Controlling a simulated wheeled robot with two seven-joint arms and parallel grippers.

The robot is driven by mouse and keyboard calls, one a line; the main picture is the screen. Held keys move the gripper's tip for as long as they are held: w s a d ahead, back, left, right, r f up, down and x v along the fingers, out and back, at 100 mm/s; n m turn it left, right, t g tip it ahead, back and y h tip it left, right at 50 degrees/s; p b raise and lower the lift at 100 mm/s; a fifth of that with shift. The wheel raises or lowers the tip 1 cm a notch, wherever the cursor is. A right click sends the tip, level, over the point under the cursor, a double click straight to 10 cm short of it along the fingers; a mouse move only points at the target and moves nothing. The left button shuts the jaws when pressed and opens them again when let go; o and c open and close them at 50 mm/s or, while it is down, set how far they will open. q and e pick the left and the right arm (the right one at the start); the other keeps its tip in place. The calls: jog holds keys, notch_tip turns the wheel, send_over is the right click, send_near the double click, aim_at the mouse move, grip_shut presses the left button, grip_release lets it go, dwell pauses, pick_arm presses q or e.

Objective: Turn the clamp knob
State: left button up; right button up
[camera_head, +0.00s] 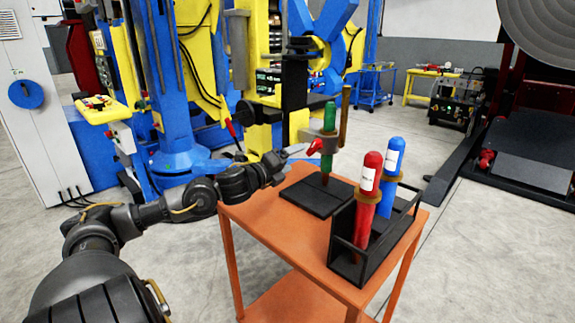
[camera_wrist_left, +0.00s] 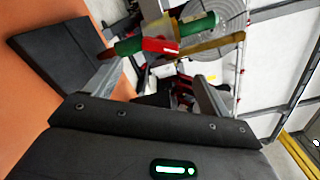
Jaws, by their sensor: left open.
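The red clamp knob (camera_head: 315,146) sticks out toward the left from a grey clamp on a stand. The clamp holds an upright green cylinder (camera_head: 328,117) beside a brass rod (camera_head: 345,112) above a black base plate (camera_head: 308,196). My left gripper (camera_head: 301,155) is open just left of the knob. In the left wrist view the red knob (camera_wrist_left: 160,45) shows beyond and between the spread fingers of the left gripper (camera_wrist_left: 155,70), and I see no grip on it. The green cylinder (camera_wrist_left: 195,26) lies behind it there. My right gripper is not in view.
An orange table (camera_head: 262,222) carries the stand. A black rack (camera_head: 345,262) with a red cylinder (camera_head: 369,190) and a blue cylinder (camera_head: 392,170) stands at its right side. Blue and yellow machinery (camera_head: 172,100) stands behind my left arm. The table's front left is clear.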

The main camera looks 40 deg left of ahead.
pick_arm(q)
jog(key=shift+s+a, duration=0.15)
jog(key=shift+s, duration=0.45)
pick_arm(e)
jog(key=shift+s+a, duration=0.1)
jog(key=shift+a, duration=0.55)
pick_arm(q)
jog(key=shift+r, duration=0.1)
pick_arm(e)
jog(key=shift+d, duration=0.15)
